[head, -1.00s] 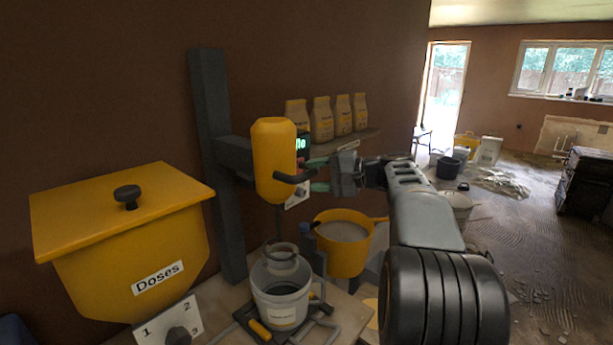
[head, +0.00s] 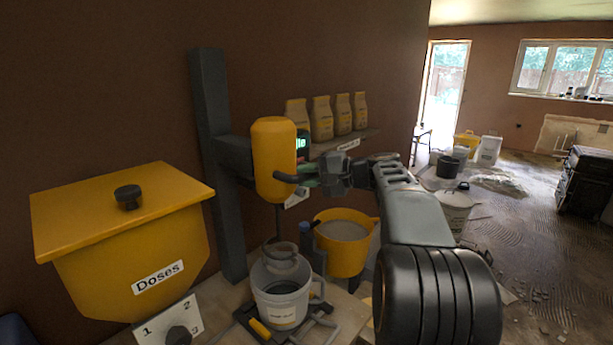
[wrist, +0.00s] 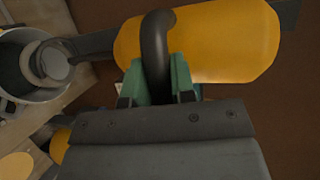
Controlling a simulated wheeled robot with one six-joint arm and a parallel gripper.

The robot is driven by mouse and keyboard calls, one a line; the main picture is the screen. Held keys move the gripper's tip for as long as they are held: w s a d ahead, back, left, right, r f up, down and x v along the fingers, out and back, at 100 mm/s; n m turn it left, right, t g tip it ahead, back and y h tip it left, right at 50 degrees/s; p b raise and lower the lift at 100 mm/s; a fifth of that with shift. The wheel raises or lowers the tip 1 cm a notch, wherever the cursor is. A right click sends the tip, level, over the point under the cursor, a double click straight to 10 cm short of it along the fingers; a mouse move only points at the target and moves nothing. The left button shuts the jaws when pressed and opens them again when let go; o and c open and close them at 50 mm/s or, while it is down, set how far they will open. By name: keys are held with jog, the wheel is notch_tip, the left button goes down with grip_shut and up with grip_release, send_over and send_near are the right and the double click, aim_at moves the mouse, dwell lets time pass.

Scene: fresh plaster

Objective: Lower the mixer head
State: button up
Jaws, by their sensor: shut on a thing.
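The yellow mixer head (head: 274,150) hangs on a dark upright column (head: 213,140), with its shaft reaching down over a white bucket (head: 282,304). The ring-shaped mixing paddle shows at the bucket's mouth. A dark curved handle (head: 287,178) sticks out from the head's right side. My gripper (head: 312,180) is at this handle. In the wrist view, the green fingers of my gripper (wrist: 163,82) are closed around the dark handle (wrist: 156,45), beside the yellow mixer head (wrist: 205,42). How deep the paddle sits in the bucket is hard to tell.
A yellow hopper (head: 125,230) labelled "Doses" stands at the left, with a numbered dial (head: 178,333) below it. A yellow tub (head: 345,240) stands behind the bucket. Several bags (head: 321,118) stand on a shelf along the wall. Open floor lies to the right.

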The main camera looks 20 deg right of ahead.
grip_shut()
notch_tip(320, 180, down, 19)
jog(key=b, duration=1.4)
jog(key=shift+b, duration=0.3)
jog(key=shift+f, duration=0.2)
jog(key=o, duration=0.6)
grip_release()
jog(key=shift+c, duration=0.2)
jog(key=shift+o, duration=0.5)
jog(key=shift+r, duration=0.15)
jog(key=shift+s+d, duration=0.1)
jog(key=p+v, duration=0.1)
jog(key=v, duration=1.2)
jog(key=shift+s+d+r+p, duration=0.2)
jog(key=shift+d+p, duration=0.05)
jog(key=shift+p, duration=0.1)
